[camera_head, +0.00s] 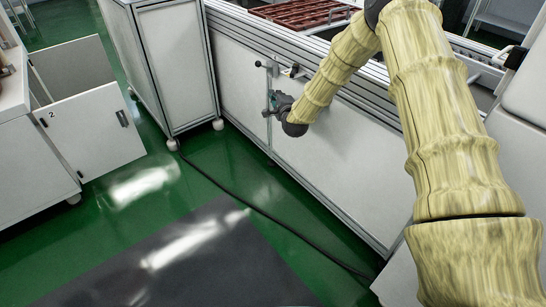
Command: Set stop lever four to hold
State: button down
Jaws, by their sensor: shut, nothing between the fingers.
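My gripper (271,104) is at the end of my yellow-sleeved arm, low in front of the white conveyor side panel. Its fingers are shut with nothing seen between them. A small dark-knobbed lever (266,65) sticks out from the conveyor's metal rail just above my gripper, with a gap between them. A second small dark fitting (293,71) sits on the rail to its right, beside my forearm. No number can be read at either, so I cannot tell which is stop lever four or its setting. My arm hides part of the rail to the right.
The conveyor (240,75) runs from upper left to lower right, with red-brown trays (300,14) on top. A white wheeled cabinet (175,60) stands at its left. A black cable (260,212) crosses the green floor beside a dark mat (190,265).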

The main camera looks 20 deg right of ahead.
jog(key=s+a+f+n+g+b, duration=0.1)
jog(key=s+a+f+n+g, duration=0.1)
jog(key=s+f, duration=0.5)
jog(key=s+a+f+n+g+y+b, duration=0.1)
jog(key=s+a+f+n+g, duration=0.1)
jog(key=s+f, duration=0.6)
jog(key=shift+a+f+n+b, duration=0.35)
jog(key=shift+a+f+n, duration=0.7)
jog(key=shift+f, duration=0.5)
jog(key=shift+s+a, duration=0.1)
